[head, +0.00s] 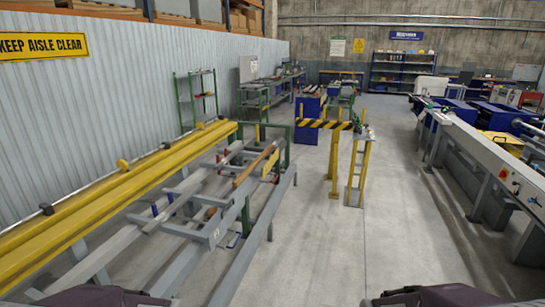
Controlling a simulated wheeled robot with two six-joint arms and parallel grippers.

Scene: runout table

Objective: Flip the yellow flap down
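A small yellow plate (271,164) stands up at the far end of the grey runout table (232,215), beside a brown wooden bar; it looks like the flap, but it is small and I cannot be sure. A long yellow beam (110,197) runs along the table's left side, from the near left to the middle. Neither gripper shows. Only dark parts of my own arms show at the bottom left and bottom right edges, well short of the yellow plate.
The brown bar (254,166) lies along the table. A black-and-yellow striped barrier (324,124) on yellow posts stands beyond it. A machine line (486,150) runs along the right. The grey floor (385,225) between is clear. A corrugated wall (110,90) closes the left.

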